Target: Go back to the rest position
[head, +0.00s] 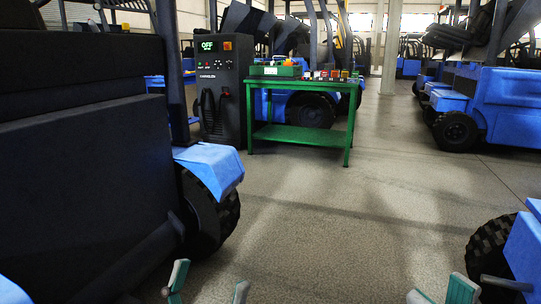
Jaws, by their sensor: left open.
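My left gripper (208,286) is at the bottom edge of the head view, left of the middle. Its two green-grey fingertips stand well apart with floor between them, so it is open and empty. My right gripper (440,293) is at the bottom edge, right of the middle. Its two fingertips stand apart by a smaller gap, with only floor seen between them. The lower parts of both grippers are cut off by the frame.
A large dark counterweight (85,165) fills the left side, close to a black tyre (210,215). A green table (300,136) stands ahead beside a dark cabinet (221,95). Another tyre (490,247) is at lower right. The floor (345,220) between is clear.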

